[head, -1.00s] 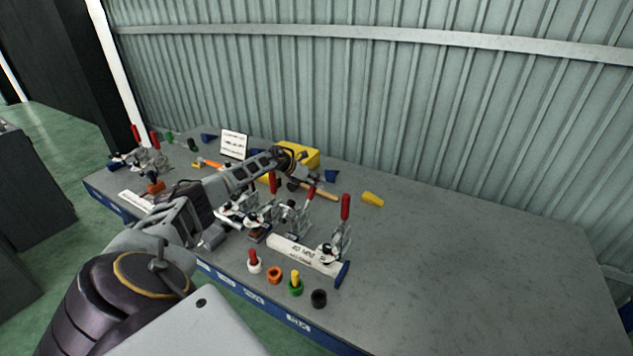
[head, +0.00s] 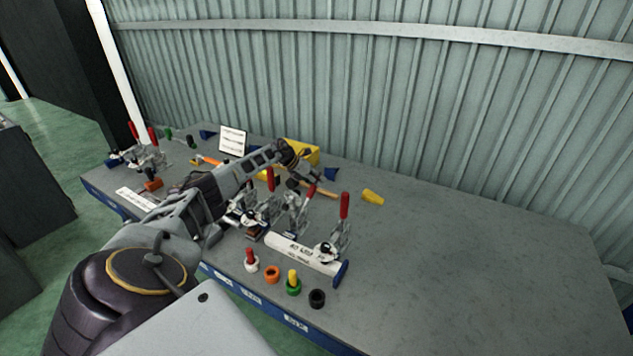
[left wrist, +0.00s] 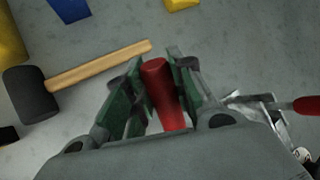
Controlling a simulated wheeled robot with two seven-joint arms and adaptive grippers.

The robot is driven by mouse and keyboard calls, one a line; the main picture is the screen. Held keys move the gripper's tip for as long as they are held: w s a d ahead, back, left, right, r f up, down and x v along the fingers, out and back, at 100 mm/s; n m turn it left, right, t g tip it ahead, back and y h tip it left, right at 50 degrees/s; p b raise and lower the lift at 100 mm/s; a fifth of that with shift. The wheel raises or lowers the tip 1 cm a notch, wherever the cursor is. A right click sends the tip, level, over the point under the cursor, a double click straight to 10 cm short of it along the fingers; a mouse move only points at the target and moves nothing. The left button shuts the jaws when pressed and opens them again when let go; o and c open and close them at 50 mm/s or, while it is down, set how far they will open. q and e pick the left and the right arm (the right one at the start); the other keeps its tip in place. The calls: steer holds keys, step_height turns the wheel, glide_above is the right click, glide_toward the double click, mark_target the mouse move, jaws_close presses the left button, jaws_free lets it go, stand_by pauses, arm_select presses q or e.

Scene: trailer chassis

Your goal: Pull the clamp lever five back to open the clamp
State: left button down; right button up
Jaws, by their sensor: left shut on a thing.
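Several toggle clamps with red lever handles stand in a row on the grey table in the head view. My left gripper (head: 310,176) reaches over this row from the left. In the left wrist view, its two green-lined fingers (left wrist: 158,78) are shut on a red lever handle (left wrist: 166,97), which stands up between them. In the head view this seems to be the middle red handle (head: 311,191), partly hidden by the gripper. Another red handle (head: 344,205) stands upright to its right, and one (head: 270,178) to its left. I cannot read which clamp is number five.
A mallet (left wrist: 28,92) lies beside the gripper. A yellow bin (head: 303,151) is behind it. More clamps (head: 146,158) stand at the far left. The table's right side is clear.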

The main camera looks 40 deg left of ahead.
arm_select(q)
steer(key=c, duration=1.6)
jaws_free()
steer(key=shift+f, duration=0.1)
steer(key=o, duration=0.4)
steer(key=shift+w+f, duration=0.1)
steer(key=shift+w, duration=0.05)
steer(key=shift+s+a+r, duration=0.15)
steer(key=shift+s+r, duration=0.05)
steer(key=shift+r, duration=0.05)
steer(key=shift+v, duration=5.7)
steer(key=shift+r, duration=0.2)
